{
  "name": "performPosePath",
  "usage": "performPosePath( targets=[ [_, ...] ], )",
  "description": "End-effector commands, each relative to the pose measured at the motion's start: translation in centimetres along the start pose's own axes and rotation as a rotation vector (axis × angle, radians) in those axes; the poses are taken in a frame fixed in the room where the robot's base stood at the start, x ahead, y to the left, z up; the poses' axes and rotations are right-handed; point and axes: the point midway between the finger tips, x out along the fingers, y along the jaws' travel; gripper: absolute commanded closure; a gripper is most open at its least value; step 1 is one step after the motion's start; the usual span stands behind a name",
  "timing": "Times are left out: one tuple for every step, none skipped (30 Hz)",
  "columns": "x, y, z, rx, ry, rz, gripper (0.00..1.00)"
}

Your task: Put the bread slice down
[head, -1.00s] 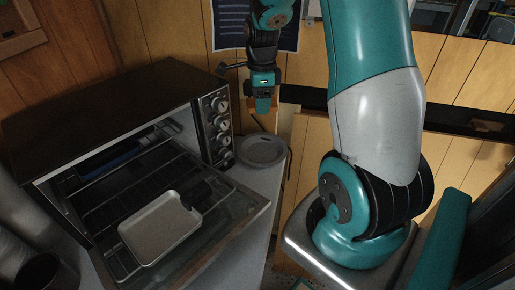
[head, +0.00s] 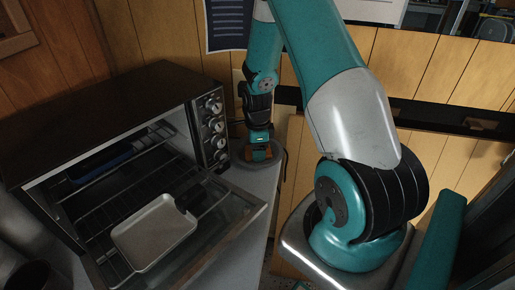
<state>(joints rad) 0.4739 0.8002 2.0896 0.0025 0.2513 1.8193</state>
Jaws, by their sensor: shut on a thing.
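My gripper (head: 259,149) points down over the round grey plate (head: 276,160) on the counter to the right of the oven. It is shut on the bread slice (head: 262,156), a small orange-brown patch between and below the jaws. The slice is at or just above the plate; I cannot tell whether they touch. The jaws and slice cover much of the plate's middle.
A toaster oven (head: 110,110) stands at left with its door (head: 235,215) folded down. The counter (head: 240,250) right of the door is bare. A wooden panelled wall is behind.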

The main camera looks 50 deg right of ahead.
Motion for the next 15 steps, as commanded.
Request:
performPosePath(
  targets=[
    [-0.09, -0.04, 0.01, 0.000, 0.000, -0.001, 0.62],
    [-0.10, -0.03, 0.01, 0.000, 0.000, -0.001, 0.62],
    [-0.10, -0.03, 0.01, 0.000, 0.000, -0.001, 0.62],
    [-0.08, -0.03, 0.00, 0.000, 0.000, -0.001, 0.62],
    [-0.02, -0.02, 0.00, 0.000, 0.000, -0.001, 0.62],
    [0.11, -0.02, 0.00, 0.000, 0.000, 0.000, 0.62],
    [0.23, -0.02, 0.00, 0.000, 0.000, 0.000, 0.62],
    [0.34, -0.02, 0.00, 0.000, 0.000, 0.000, 0.62],
    [0.20, -0.03, 0.00, 0.000, 0.000, -0.001, 0.30],
    [0.18, -0.03, 0.00, 0.000, 0.000, -0.001, 0.29],
    [0.18, -0.03, 0.00, 0.000, 0.000, -0.001, 0.29],
    [0.18, -0.02, 0.00, 0.000, 0.000, -0.001, 0.29],
    [0.18, -0.02, 0.00, 0.000, 0.000, 0.000, 0.29],
    [0.17, -0.02, 0.00, 0.000, 0.000, 0.000, 0.29],
    [0.17, -0.02, 0.00, 0.000, 0.000, 0.000, 0.29]
  ],
)
